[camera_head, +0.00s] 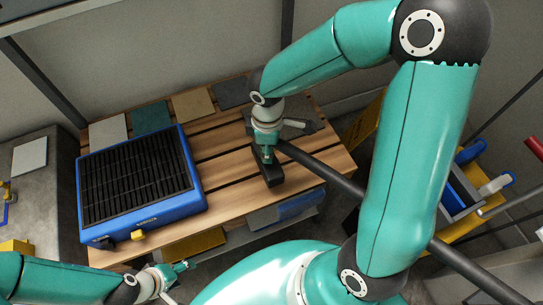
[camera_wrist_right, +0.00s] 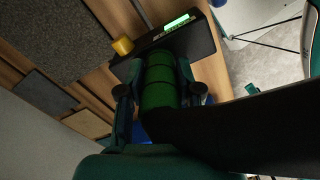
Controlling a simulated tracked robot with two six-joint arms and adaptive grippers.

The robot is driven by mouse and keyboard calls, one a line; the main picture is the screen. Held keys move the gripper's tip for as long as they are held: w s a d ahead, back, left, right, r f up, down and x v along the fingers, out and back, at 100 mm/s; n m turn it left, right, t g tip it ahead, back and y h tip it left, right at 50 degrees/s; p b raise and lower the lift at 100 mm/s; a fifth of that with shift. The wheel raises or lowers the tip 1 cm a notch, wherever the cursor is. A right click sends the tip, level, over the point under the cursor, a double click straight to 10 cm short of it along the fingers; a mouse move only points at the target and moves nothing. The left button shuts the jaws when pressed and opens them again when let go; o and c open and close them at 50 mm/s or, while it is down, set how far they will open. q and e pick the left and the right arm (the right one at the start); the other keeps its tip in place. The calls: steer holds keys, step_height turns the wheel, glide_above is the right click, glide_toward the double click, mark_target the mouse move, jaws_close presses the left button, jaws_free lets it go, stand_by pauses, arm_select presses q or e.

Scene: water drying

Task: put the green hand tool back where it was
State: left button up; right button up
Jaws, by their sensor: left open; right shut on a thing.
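My right gripper (camera_head: 265,141) is over the right part of the wooden slatted table, just above a small black block (camera_head: 272,176). In the right wrist view its fingers (camera_wrist_right: 155,90) are shut on the green hand tool (camera_wrist_right: 158,82), a ribbed green cylinder held between them. The black block with a lit green display (camera_wrist_right: 180,22) shows just beyond the tool; I cannot tell whether they touch. In the head view the tool is mostly hidden by the gripper. My left gripper (camera_head: 178,270) is open and empty, low at the table's front edge.
A blue box with a black grille (camera_head: 135,180) fills the table's left part. Flat sample tiles (camera_head: 150,117) line the back. A long dark bar (camera_head: 335,178) runs from beside my right gripper to the lower right. A yellow cart (camera_head: 460,205) stands right.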

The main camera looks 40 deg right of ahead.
steer(key=shift+f+b, duration=0.5)
steer(key=shift+f, duration=1.75)
steer(key=shift+f, duration=0.15)
steer(key=o, duration=1.1)
steer(key=shift+r, duration=0.65)
step_height(320, 180, up, 11)
steer(key=shift+r+p, duration=0.1)
steer(key=shift+p, duration=1.15)
